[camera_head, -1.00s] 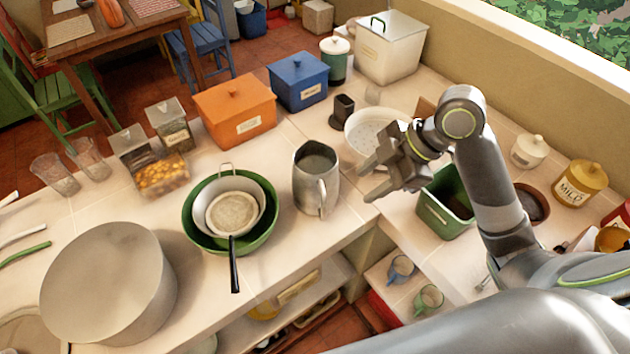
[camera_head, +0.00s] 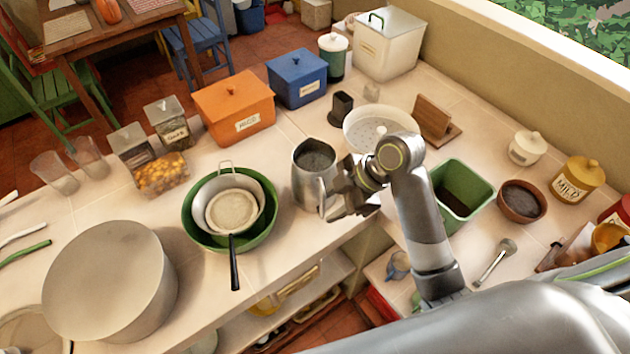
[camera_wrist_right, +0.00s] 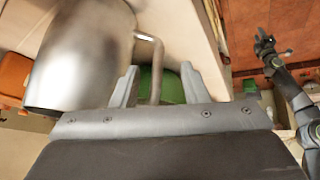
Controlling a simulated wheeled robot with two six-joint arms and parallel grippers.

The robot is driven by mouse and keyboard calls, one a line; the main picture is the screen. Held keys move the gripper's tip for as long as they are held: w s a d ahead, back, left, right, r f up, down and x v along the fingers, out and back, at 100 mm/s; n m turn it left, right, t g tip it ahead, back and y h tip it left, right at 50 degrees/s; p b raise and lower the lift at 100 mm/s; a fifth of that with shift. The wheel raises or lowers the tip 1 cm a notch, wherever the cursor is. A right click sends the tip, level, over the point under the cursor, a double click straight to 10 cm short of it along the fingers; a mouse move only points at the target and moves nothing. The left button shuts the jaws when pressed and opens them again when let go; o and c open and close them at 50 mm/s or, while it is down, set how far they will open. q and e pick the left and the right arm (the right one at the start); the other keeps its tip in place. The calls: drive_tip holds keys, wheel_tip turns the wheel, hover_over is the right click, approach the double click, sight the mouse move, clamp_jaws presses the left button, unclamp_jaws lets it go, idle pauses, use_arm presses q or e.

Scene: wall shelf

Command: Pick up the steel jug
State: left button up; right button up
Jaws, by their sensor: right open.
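The steel jug (camera_head: 312,172) stands upright on the counter, its handle on the side toward my right arm. In the right wrist view the jug (camera_wrist_right: 80,55) fills the upper left. Its handle (camera_wrist_right: 157,70) lies between the fingers of my open right gripper (camera_wrist_right: 158,88). In the head view my right gripper (camera_head: 338,200) is beside the jug at the handle and partly covers it. I cannot tell whether a finger touches the handle. What looks like my left gripper (camera_wrist_right: 264,42) shows small at the right of the right wrist view, its opening unclear.
A green bowl (camera_head: 188,215) with a pan (camera_head: 234,262) stacked in it stands close left of the jug. A white colander (camera_head: 352,128) is behind it to the right. A green bin (camera_head: 478,181) stands right of my right arm. The counter's front edge is near the jug.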

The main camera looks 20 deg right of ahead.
sight(321, 208)
drive_tip(key=p+x, duration=0.1)
drive_tip(key=x, duration=0.3)
drive_tip(key=shift+w+a, duration=0.2)
drive_tip(key=shift+a, duration=0.05)
drive_tip(key=shift+d, duration=0.1)
drive_tip(key=shift+c, duration=0.2)
clamp_jaws()
drive_tip(key=shift+w+r, duration=0.1)
drive_tip(key=shift+r, duration=0.05)
idle(0.7)
